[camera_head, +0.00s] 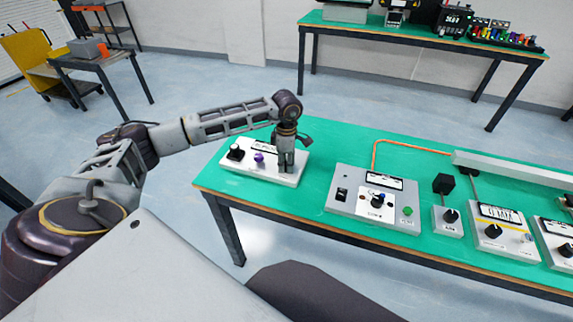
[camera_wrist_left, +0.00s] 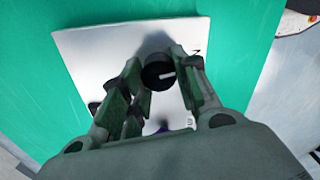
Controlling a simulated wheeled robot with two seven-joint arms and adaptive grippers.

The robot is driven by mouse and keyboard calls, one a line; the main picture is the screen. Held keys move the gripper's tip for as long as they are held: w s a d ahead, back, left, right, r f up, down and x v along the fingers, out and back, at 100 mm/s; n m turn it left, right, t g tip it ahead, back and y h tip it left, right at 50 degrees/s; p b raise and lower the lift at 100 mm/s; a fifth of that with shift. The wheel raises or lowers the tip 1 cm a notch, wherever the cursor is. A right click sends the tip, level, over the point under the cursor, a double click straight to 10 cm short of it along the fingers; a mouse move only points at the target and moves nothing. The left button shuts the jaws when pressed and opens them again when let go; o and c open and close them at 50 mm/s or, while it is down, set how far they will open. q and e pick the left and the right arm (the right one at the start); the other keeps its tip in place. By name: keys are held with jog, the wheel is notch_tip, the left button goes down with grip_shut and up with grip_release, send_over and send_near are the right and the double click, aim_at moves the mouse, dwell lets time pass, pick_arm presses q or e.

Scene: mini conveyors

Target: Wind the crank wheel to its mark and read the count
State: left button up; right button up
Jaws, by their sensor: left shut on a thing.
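A white panel (camera_head: 262,172) with a dark display lies at the left end of the green table; it also shows in the wrist view (camera_wrist_left: 92,58). My left gripper (camera_head: 287,168) points down over its right part. In the wrist view the fingers (camera_wrist_left: 160,85) are shut around a round black knob (camera_wrist_left: 157,75) with a white line on top. A purple knob (camera_head: 259,157) sits at the panel's middle, and another black knob (camera_head: 235,152) at its left. I cannot make out a crank handle or a readable count. My right gripper is not in view.
To the right on the green table (camera_head: 315,152) stand a grey panel (camera_head: 345,208) with a knob and green button, a small knob box (camera_head: 448,228) and more panels. A pale rail (camera_head: 510,168) runs behind them. A second table with devices stands at the back.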

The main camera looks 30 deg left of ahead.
pick_arm(q)
jog(key=m+b, duration=0.1)
jog(key=m, duration=0.2)
jog(key=shift+w+m, duration=0.1)
jog(key=shift+m, duration=0.3)
jog(key=shift+a+m+b, duration=0.1)
jog(key=shift+m+b, duration=0.2)
jog(key=shift+m, duration=1.1)
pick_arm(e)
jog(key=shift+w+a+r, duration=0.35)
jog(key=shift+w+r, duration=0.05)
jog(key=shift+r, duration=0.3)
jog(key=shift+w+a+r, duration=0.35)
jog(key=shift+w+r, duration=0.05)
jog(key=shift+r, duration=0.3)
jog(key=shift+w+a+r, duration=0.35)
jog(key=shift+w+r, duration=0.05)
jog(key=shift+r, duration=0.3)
pick_arm(q)
jog(key=o, duration=1)
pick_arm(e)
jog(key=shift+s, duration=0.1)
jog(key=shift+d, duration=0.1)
pick_arm(q)
jog(key=shift+r, duration=0.2)
notch_tip(320, 180, up, 12)
jog(key=shift+f, duration=0.15)
